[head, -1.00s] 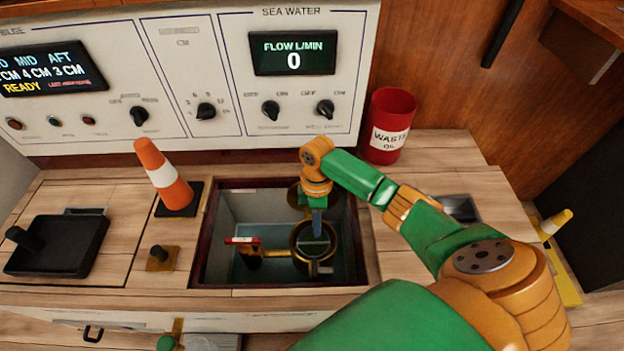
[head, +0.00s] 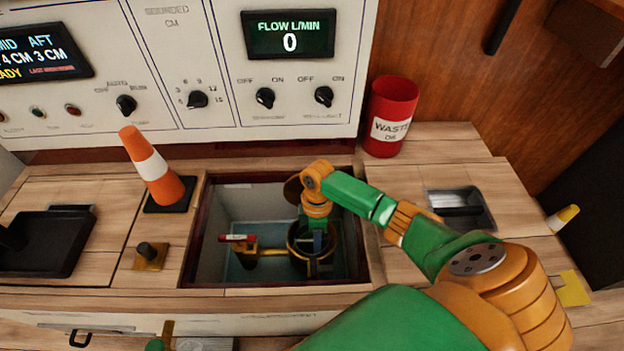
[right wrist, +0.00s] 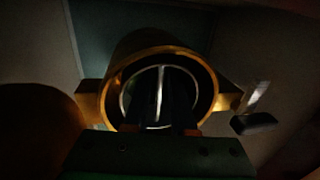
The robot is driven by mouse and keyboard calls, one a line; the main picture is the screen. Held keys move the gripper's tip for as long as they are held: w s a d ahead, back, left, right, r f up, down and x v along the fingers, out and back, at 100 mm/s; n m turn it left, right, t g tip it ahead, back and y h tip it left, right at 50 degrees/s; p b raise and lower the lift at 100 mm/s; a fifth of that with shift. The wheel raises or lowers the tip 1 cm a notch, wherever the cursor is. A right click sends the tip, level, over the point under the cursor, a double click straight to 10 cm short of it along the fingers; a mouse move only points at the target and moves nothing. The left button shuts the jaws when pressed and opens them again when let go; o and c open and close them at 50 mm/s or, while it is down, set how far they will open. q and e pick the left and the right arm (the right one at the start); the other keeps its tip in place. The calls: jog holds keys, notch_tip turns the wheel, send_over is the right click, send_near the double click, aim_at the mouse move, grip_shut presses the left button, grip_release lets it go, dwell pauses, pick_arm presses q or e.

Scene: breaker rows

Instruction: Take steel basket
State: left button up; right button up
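In the head view, a brass strainer pot (head: 297,238) stands in the open floor well, with its round mouth facing up. The steel basket shows best in the right wrist view, as a bright ring with a thin bar (right wrist: 160,78) across it, inside the brass pot (right wrist: 125,62). My right gripper (head: 318,242) points down into the pot's mouth. Its dark fingers (right wrist: 162,108) reach over the basket near the bar. It is too dark to tell whether they touch or grip it. My left gripper is not in view.
An orange cone (head: 152,167), a black tray (head: 45,245) and a red waste-oil drum (head: 390,115) stand on the wooden deck.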

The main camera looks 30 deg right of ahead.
grip_shut()
dwell(1.4)
